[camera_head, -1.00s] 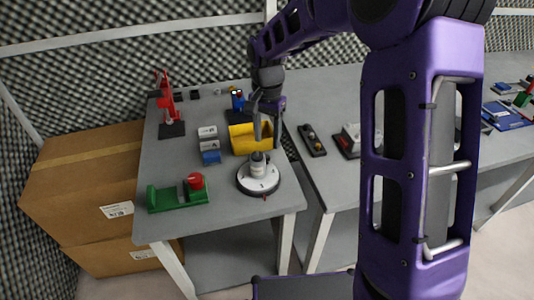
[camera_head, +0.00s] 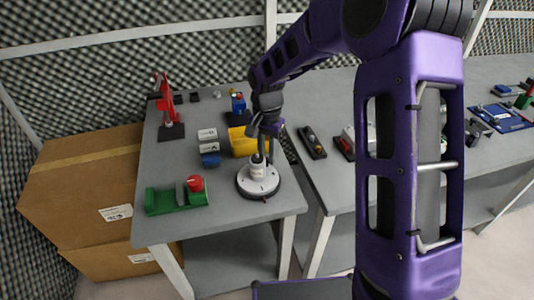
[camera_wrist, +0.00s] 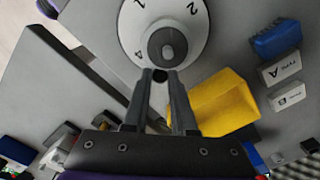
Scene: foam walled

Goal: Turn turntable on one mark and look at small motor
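The turntable (camera_head: 244,187) is a round white disc on a dark base near the front right of the left table. In the wrist view the turntable (camera_wrist: 199,38) shows the marks 1, 2 and 4. A light upright cylinder, apparently the small motor (camera_head: 257,171), stands at its middle; from above it shows as a grey round top (camera_wrist: 168,45). A small red pointer (camera_head: 264,199) sits at the front rim. My gripper (camera_head: 266,154) points down just behind the motor. In the wrist view my gripper (camera_wrist: 161,74) has a narrow gap between its fingers, with a small dark spot there.
A yellow bin (camera_head: 241,143) stands close behind the turntable. White and blue labelled blocks (camera_head: 209,147), a green fixture with a red knob (camera_head: 165,200) and a red stand (camera_head: 168,105) lie to the left. A gap separates the right table.

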